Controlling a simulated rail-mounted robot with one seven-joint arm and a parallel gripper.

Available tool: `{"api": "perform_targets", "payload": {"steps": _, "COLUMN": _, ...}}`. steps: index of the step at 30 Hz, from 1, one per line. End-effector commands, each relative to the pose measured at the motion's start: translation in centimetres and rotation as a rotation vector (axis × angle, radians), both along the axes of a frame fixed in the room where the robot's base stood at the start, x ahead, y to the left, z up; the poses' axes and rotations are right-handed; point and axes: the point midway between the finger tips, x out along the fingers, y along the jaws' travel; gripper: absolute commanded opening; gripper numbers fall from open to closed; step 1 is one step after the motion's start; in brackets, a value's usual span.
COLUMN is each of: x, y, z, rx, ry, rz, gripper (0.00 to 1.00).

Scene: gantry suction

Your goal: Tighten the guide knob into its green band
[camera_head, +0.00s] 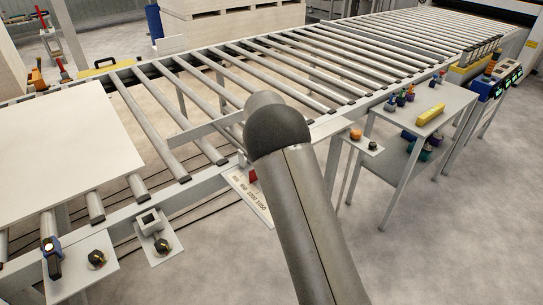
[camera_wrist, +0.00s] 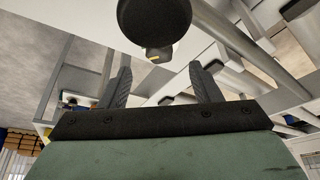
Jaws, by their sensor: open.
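In the wrist view, my gripper (camera_wrist: 160,66) is open, with its two dark fingers apart and nothing between them. A large dark round knob (camera_wrist: 153,20) with a small yellow-marked part at its lower edge shows at the top, beyond the fingertips. I cannot tell whether it is the guide knob. In the head view, my arm hides my gripper and what lies behind it. A printed scale plate (camera_head: 248,196) with a red marker (camera_head: 253,176) sits on the conveyor's near side, beside my arm. I cannot make out a green band.
Dark knobs on plates (camera_head: 97,259) and (camera_head: 161,245) stand at lower left. A small plate at right carries an orange knob (camera_head: 356,134). A side table (camera_head: 440,98) holds small coloured parts. A pale board (camera_head: 60,150) covers the left rollers. The floor at lower right is clear.

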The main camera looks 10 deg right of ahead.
Motion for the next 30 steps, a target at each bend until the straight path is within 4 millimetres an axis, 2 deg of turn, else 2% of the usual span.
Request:
{"api": "perform_targets", "payload": {"steps": 3, "x": -1.0, "y": 0.6, "z": 2.9, "rx": 0.001, "ry": -0.005, "rz": 0.001, "gripper": 0.57}}
{"api": "perform_targets", "payload": {"steps": 9, "x": -2.7, "y": 1.3, "z": 7.2, "rx": 0.001, "ry": -0.004, "rz": 0.001, "gripper": 0.57}}
{"api": "perform_targets", "payload": {"steps": 15, "x": -3.8, "y": 1.9, "z": 10.1, "rx": 0.001, "ry": -0.002, "rz": 0.001, "gripper": 0.57}}
{"api": "perform_targets", "payload": {"steps": 21, "x": -4.2, "y": 2.0, "z": 11.2, "rx": 0.000, "ry": 0.000, "rz": 0.000, "gripper": 0.57}}
{"api": "perform_targets", "payload": {"steps": 30, "x": -4.2, "y": 1.9, "z": 11.2, "rx": 0.000, "ry": 0.001, "rz": 0.003, "gripper": 0.57}}
